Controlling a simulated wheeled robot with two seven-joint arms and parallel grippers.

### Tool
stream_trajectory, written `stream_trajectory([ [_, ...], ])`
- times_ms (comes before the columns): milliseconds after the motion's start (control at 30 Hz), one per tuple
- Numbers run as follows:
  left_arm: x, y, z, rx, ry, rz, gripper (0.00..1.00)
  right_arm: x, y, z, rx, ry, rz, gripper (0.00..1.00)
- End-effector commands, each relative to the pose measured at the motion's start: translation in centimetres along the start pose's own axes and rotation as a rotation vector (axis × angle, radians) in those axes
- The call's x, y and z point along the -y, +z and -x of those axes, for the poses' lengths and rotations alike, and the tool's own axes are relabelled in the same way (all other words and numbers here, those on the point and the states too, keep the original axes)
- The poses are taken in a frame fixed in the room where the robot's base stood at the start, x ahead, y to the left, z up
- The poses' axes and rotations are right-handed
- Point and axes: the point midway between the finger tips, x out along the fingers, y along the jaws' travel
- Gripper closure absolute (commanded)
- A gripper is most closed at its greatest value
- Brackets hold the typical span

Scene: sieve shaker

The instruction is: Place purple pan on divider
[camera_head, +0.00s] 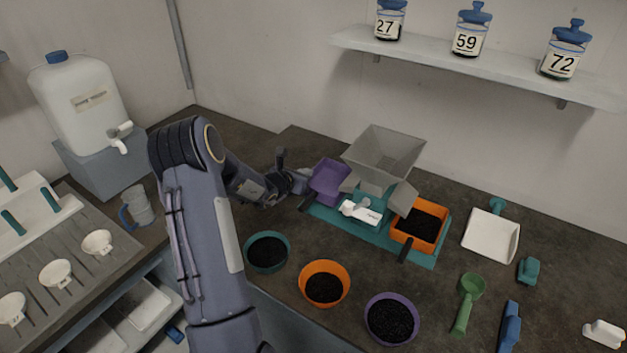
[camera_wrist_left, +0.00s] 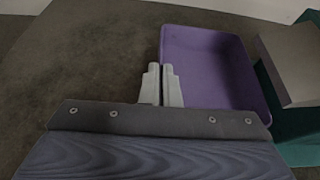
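The purple pan (camera_head: 328,180) is at the left end of the divider, beside its grey hopper (camera_head: 383,150) and at the edge of its teal base (camera_head: 345,225). Whether it rests on the base or hangs just above it, I cannot tell. My left gripper (camera_head: 300,183) is at the pan's left side. In the left wrist view the two fingers of my left gripper (camera_wrist_left: 161,87) are close together, with the purple pan's (camera_wrist_left: 205,65) left wall running between them. An orange pan (camera_head: 420,224) with dark grains sits at the divider's right end. My right gripper is not in view.
Teal (camera_head: 267,252), orange (camera_head: 324,284) and purple (camera_head: 392,318) bowls of dark grains stand along the front edge. A white pan (camera_head: 491,235), green scoop (camera_head: 467,303) and blue brush (camera_head: 510,326) lie to the right. A shelf (camera_head: 480,66) with jars hangs above.

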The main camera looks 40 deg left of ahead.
Motion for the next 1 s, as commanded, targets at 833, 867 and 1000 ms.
stream_trajectory([
  [833,3.0,-1.7,-0.7,0.001,-0.001,0.0,0.83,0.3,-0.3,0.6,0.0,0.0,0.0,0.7],
  [867,3.0,-1.7,-0.7,0.001,-0.001,0.0,0.79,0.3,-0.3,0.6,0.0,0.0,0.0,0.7],
  [1000,3.0,-1.7,-0.7,0.001,-0.001,0.0,0.76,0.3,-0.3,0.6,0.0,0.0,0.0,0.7],
])
